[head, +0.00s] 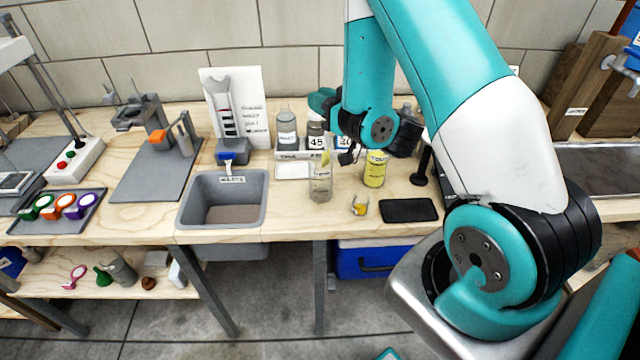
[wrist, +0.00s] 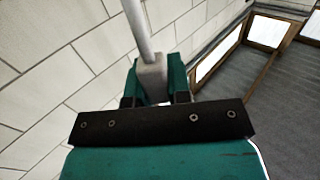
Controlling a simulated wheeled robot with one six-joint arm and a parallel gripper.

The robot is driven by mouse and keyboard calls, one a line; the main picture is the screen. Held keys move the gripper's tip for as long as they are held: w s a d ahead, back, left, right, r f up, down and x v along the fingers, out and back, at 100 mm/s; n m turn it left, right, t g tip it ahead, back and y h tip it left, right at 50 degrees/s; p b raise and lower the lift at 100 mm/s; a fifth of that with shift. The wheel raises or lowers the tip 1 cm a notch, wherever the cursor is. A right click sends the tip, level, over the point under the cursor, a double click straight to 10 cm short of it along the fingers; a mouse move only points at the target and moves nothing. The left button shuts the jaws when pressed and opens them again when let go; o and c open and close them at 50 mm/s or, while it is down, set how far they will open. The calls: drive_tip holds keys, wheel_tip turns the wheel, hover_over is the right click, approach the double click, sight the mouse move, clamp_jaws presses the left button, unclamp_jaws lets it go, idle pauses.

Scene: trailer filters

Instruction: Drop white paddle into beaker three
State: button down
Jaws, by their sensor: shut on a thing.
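In the wrist view my gripper (wrist: 153,82) is shut on a grey block with a pale rod (wrist: 137,28) rising from it. The rod leaves the top of the picture, so its far end is hidden. I cannot tell from its shape whether this is the white paddle. In the head view my wrist hangs over the back of the bench, and the held thing cannot be made out there. No vessel that I can read as beaker three shows. A clear bottle (head: 320,182) stands on the bench below my wrist.
A yellow can (head: 375,169), a black pad (head: 408,210) and a small yellow-and-white item (head: 360,206) are near the bottle. A sink (head: 224,203) lies to the left. Farther left a tray (head: 28,222) holds three coloured rings. A grey bottle (head: 287,130) stands at the back.

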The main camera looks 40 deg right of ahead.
wheel_tip(320, 180, down, 4)
drive_tip(key=b, duration=0.3)
drive_tip(key=c, duration=1)
unclamp_jaws()
drive_tip(key=shift+a, duration=0.1)
